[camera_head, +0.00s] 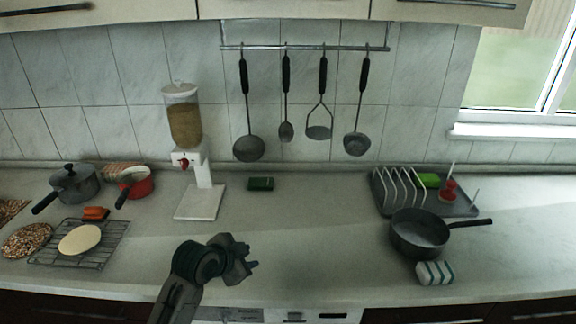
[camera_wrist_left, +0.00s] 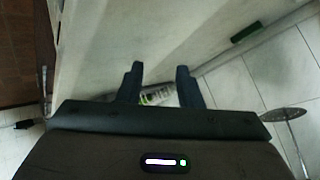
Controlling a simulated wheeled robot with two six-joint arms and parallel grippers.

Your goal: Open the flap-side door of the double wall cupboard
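Wall cupboard fronts (camera_head: 285,10) run along the top edge of the head view, and only their lower strip shows. A dark bar handle (camera_head: 45,11) is on the left front and another handle (camera_head: 490,3) is at the far right. The visible fronts look shut, and I cannot tell which is the flap-side door. My left gripper (camera_head: 250,263) is over the front of the counter, well below the cupboards. In the left wrist view its two fingers (camera_wrist_left: 159,84) stand apart, with nothing visibly gripped. My right gripper is out of view.
A dispenser (camera_head: 184,125) stands on the counter. Utensils hang from a rail (camera_head: 305,47) beneath the cupboards. A pan (camera_head: 419,234) and dish rack (camera_head: 455,207) are at right; a grey pot (camera_head: 74,184) and wire rack (camera_head: 112,240) at left. The counter's middle is mostly clear.

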